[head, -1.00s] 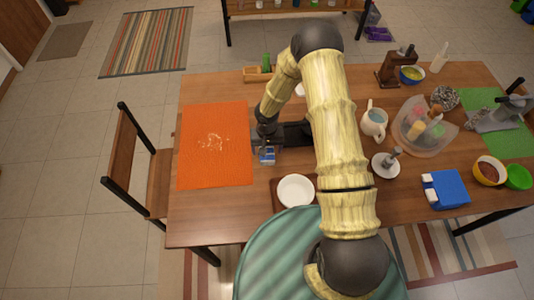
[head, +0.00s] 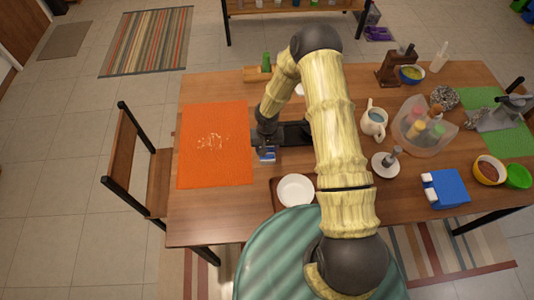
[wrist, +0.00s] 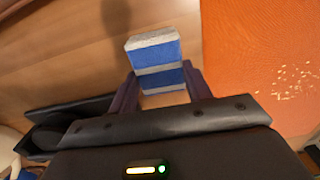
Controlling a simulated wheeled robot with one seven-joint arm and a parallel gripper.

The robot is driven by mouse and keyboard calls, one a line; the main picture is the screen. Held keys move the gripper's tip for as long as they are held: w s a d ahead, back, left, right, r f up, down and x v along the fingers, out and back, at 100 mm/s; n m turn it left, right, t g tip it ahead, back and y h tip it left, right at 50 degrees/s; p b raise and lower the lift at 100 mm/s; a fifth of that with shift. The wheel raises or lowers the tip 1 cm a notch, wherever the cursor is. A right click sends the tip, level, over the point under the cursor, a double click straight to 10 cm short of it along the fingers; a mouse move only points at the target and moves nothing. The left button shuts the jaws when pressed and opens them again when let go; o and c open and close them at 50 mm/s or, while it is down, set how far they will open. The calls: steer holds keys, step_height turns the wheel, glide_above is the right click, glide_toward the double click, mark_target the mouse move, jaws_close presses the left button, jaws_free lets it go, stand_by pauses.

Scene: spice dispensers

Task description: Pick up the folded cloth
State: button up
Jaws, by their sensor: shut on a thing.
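The folded cloth (head: 267,156) is a small blue and white block over the wooden table, just right of the orange mat. In the wrist view the cloth (wrist: 155,52) shows a white top and blue and white bands on its near side. My gripper (head: 267,146) is at the cloth's far side in the head view. In the wrist view its two dark fingers (wrist: 160,82) stand on either side of the cloth's near end, shut on it. I cannot tell whether the cloth touches the table.
The orange mat (head: 205,165) with pale crumbs lies to the left; it also fills the right of the wrist view (wrist: 270,45).

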steer(key=shift+r, duration=0.1)
step_height(320, 180, up, 10)
steer(key=b, duration=0.1)
stand_by(0.4)
stand_by(0.4)
steer(key=shift+o, duration=1.1)
steer(key=shift+c, duration=0.7)
steer(key=d+f, duration=0.2)
steer(key=d, duration=0.1)
steer(key=s+d+f, duration=0.1)
steer(key=d+f, duration=0.1)
steer(key=d, duration=0.1)
steer(key=d+f, duration=0.2)
steer(key=d, duration=0.2)
steer(key=shift+s, duration=0.35)
